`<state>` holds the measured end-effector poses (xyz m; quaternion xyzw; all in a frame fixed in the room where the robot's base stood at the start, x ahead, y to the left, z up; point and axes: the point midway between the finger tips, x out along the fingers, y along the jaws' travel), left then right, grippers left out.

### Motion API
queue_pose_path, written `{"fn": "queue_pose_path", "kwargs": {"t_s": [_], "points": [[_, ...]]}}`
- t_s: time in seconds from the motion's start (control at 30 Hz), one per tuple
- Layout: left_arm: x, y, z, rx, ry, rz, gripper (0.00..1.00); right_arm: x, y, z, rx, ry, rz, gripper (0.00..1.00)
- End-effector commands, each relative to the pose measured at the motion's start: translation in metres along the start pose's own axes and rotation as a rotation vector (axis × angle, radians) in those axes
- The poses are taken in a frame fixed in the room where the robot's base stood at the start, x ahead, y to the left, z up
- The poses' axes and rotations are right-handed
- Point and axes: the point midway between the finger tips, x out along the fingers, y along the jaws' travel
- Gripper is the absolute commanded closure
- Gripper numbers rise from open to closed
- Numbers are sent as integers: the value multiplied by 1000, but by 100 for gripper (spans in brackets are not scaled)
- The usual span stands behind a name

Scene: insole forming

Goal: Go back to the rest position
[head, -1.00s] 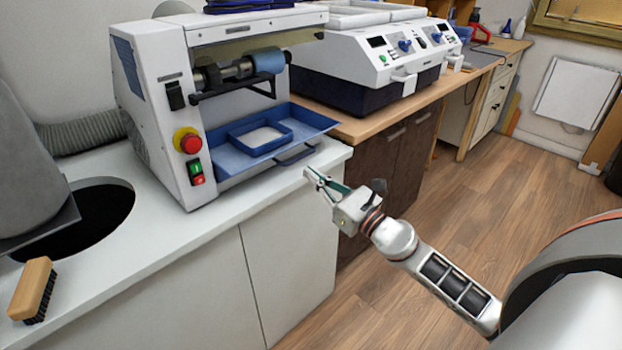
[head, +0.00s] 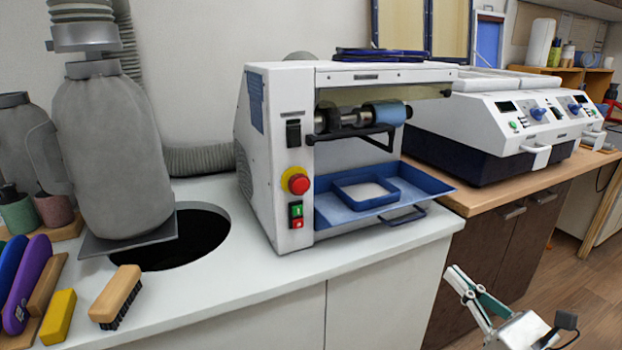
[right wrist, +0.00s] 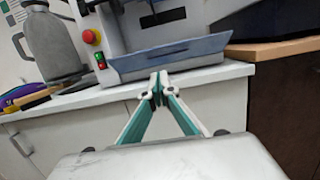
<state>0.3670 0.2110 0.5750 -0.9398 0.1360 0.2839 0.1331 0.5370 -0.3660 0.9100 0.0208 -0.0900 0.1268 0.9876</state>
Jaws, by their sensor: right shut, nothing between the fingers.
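My right gripper (head: 462,279) is at the lower right of the head view, in front of the cabinet and below the counter edge. It is shut and empty. In the right wrist view its fingertips (right wrist: 158,82) meet, with nothing between them. The white machine (head: 285,150) stands on the counter to the upper left of the gripper, apart from it. Its blue tray (head: 430,183) holds a smaller blue frame (head: 367,192). My left gripper does not show.
The white counter (head: 255,280) has a dark round hole (head: 205,235) beside a grey bagged duct (head: 112,150). A wooden brush (head: 116,295) and a yellow block (head: 58,317) lie at the left. A second white machine (head: 480,112) stands on the wooden counter. Wooden floor (head: 575,275) is clear at the right.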

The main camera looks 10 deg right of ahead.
Motion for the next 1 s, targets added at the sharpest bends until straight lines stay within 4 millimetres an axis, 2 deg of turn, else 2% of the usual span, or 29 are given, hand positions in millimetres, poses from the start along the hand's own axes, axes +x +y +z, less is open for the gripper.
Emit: {"fn": "queue_pose_path", "kwargs": {"t_s": [0.07,0.17,0.27,0.37,0.47,0.57,0.7,0.83,0.9,1.0], "points": [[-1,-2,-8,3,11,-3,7,-3,0,-4,88,6,-15,100],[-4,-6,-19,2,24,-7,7,-10,1,-18,336,21,-61,100],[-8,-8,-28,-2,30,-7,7,-24,4,-47,711,45,-146,100],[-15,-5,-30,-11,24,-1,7,-44,15,-86,1122,71,-262,100],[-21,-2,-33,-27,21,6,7,-69,37,-130,1522,92,-405,100],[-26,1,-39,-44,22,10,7,-99,70,-174,1911,103,-579,100],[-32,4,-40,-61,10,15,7,-142,128,-224,2363,95,-847,100],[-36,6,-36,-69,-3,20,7,-170,172,-249,2621,75,-1043,100],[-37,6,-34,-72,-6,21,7,-180,187,-256,2699,64,-1114,100],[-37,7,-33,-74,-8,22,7,-187,199,-261,2759,55,-1168,100]]}}
